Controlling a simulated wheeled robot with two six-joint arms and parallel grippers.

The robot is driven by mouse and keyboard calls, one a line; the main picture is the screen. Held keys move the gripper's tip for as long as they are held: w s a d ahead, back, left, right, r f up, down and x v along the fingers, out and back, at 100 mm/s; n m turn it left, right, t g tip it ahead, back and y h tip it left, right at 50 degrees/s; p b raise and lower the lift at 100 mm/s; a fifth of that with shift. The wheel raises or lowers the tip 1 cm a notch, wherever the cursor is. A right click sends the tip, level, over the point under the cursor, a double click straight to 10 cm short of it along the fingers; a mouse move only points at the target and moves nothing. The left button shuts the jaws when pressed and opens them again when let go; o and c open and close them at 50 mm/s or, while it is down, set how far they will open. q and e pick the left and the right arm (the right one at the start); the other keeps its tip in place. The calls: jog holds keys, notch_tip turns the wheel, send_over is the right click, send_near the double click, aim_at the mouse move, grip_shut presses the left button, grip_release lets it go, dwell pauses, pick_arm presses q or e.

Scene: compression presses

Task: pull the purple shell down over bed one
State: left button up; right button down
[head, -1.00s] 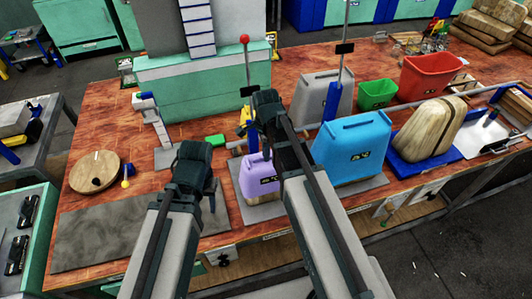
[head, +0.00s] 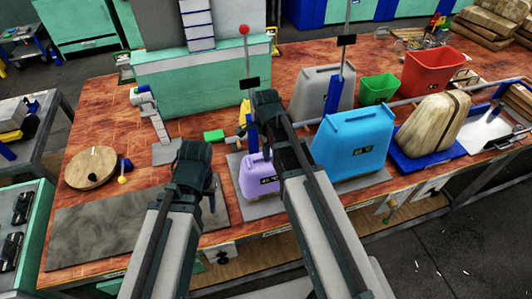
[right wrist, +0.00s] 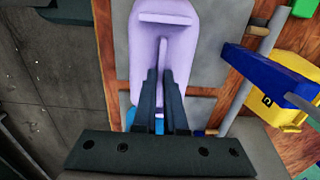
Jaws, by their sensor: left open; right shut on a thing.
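The purple shell (head: 258,180) stands roughly upright at the grey plate (head: 232,208) near the front edge of the bench, and has a small dark label. It fills the upper middle of the right wrist view (right wrist: 163,45). No marking shows which plate is bed one, and the shell's underside is hidden. My right gripper (right wrist: 160,78) is shut on the purple shell near its narrow part; in the head view, my right arm partly covers its right side. My left gripper (head: 210,200) is open and empty, left of the shell above the bench front.
A large blue shell (head: 352,142) stands close on the right, with a grey shell (head: 322,92) behind. An upright rod with a red knob (head: 244,30) rises behind the purple shell. A bare dark slab (head: 110,225) lies at front left.

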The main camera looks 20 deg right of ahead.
jog(key=shift+f+b, duration=0.4)
jog(key=shift+f, duration=0.05)
jog(key=c, duration=0.9)
grip_release()
jog(key=shift+r, duration=0.1)
notch_tip(320, 180, up, 14)
jog(key=p, duration=1.4)
jog(key=shift+f, duration=0.2)
jog(key=s+a+f+n+b, duration=0.5)
jog(key=s+f+n+b, duration=0.2)
jog(key=n, duration=0.3)
jog(key=s+a+f+n+h+b, duration=0.1)
jog(key=s+a+f+n+b, duration=0.4)
jog(key=n, duration=0.6)
notch_tip(320, 180, down, 3)
jog(key=s+b, duration=0.2)
jog(key=b, duration=0.1)
jog(key=shift+s+a, duration=0.15)
jog(key=shift+a, duration=0.1)
